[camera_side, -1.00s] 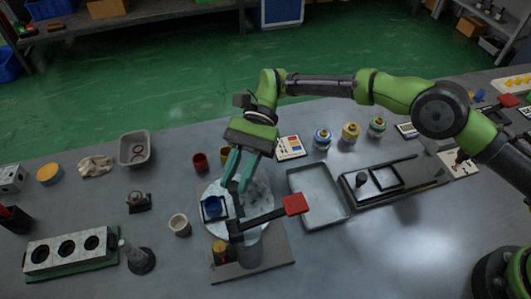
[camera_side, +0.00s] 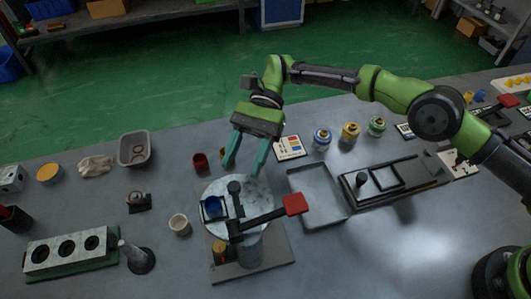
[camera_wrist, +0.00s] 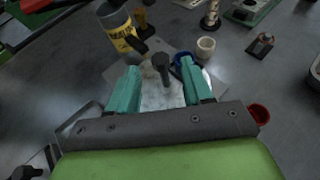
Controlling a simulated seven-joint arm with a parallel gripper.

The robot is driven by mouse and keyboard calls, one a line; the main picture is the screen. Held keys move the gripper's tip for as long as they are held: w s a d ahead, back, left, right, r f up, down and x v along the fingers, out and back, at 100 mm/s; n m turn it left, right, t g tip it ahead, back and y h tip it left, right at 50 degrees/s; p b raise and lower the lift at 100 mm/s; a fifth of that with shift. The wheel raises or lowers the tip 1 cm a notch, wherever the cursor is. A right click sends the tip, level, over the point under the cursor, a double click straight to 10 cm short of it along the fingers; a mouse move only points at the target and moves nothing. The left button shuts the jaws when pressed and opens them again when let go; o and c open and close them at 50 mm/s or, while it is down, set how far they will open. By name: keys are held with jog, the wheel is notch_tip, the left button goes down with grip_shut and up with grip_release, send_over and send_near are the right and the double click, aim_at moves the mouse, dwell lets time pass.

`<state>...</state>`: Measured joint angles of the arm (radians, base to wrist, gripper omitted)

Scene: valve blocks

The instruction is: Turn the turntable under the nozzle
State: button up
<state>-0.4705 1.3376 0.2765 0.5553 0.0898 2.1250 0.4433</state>
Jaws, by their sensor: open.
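The pale round turntable (camera_side: 262,193) lies on a grey base plate (camera_side: 278,262). A dark upright peg (camera_side: 235,188) stands on it, and a blue cup (camera_side: 212,207) sits in a dark holder near its left edge. My gripper (camera_side: 243,170) is open and empty above the turntable's far part. In the wrist view the peg (camera_wrist: 163,68) shows between the fingers, without clear contact.
A red cup (camera_side: 200,161) is behind the turntable, and a pale cup (camera_side: 180,223) stands at its left. A grey tray (camera_side: 318,194) lies close on the right. Several capped jars (camera_side: 350,132) stand farther back.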

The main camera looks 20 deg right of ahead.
jog(key=shift+w+d+r, duration=0.25)
jog(key=shift+w+d, duration=0.15)
jog(key=shift+w, duration=0.15)
notch_tip(320, 180, up, 7)
jog(key=shift+r, duration=0.1)
